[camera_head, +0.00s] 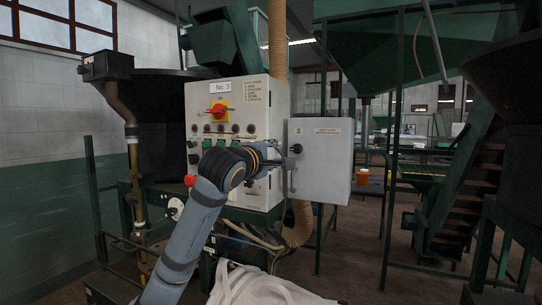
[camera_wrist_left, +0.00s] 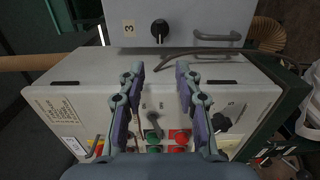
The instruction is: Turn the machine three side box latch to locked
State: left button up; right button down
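The grey side box (camera_head: 325,162) carries a small "3" label and hangs to the right of the No. 3 panel. In the left wrist view its face (camera_wrist_left: 185,10) is at the top, with the black round latch (camera_wrist_left: 159,30) beside the "3" tag. The latch's exact turn is hard to read. My left gripper (camera_head: 279,162) is just left of the side box in the head view. In the left wrist view my left gripper (camera_wrist_left: 159,72) is open and empty, its fingertips short of the latch and apart from it. My right gripper is in neither view.
A grey bar handle (camera_wrist_left: 218,38) is beside the latch on the side box. The cream control panel (camera_head: 255,95) has a red switch (camera_head: 217,112) on yellow and several buttons. A ribbed hose (camera_head: 298,225) hangs below. A white bag (camera_head: 262,287) is at the bottom.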

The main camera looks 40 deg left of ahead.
pick_arm(q)
jog(key=shift+v, duration=1.15)
jog(key=shift+d+f, duration=0.1)
jog(key=shift+f, duration=0.05)
